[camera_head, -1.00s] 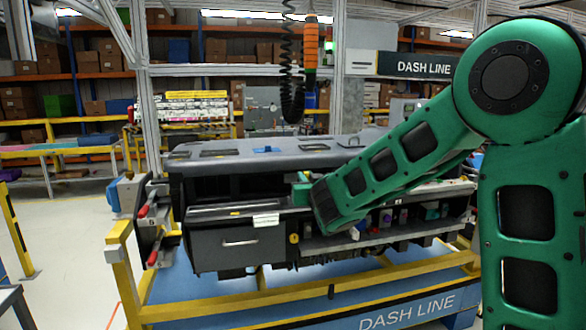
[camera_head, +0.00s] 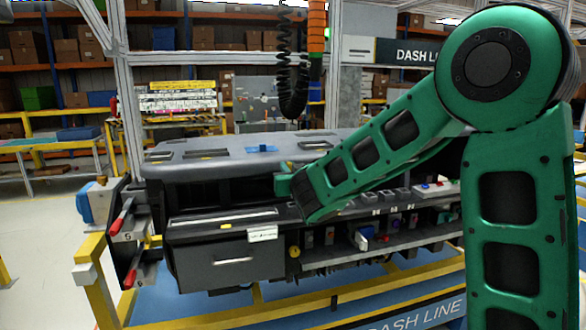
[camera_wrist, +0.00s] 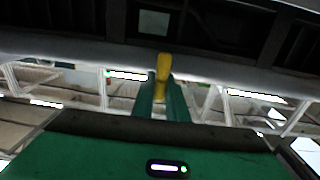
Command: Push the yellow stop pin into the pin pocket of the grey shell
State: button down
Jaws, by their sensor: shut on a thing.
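The yellow stop pin (camera_wrist: 163,62) stands between the fingertips of my gripper (camera_wrist: 163,86) in the wrist view, its yellow end past the green fingers. My gripper is shut on it. The pin's tip points toward a dark part of the dashboard module at the top of that view; I cannot tell whether they touch. In the head view the grey shell (camera_head: 215,152) forms the long top of the dashboard module. My arm reaches in front of its middle, and the pin is not distinguishable there. I cannot make out the pin pocket in either view.
A dark drawer box (camera_head: 215,262) with a handle and white label sits at the module's left front. Red-handled clamps (camera_head: 122,215) stand at its left end. A yellow frame (camera_head: 92,250) carries the module. A black coiled hose (camera_head: 293,85) hangs above and behind it.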

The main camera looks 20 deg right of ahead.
jog(key=shift+w+d, duration=0.1)
jog(key=shift+d, duration=0.35)
jog(key=shift+f, duration=2.85)
jog(key=shift+d, duration=0.1)
jog(key=shift+s, duration=0.2)
jog(key=shift+f, duration=2.05)
jog(key=c, duration=1.7)
grip_release()
jog(key=shift+o, duration=0.2)
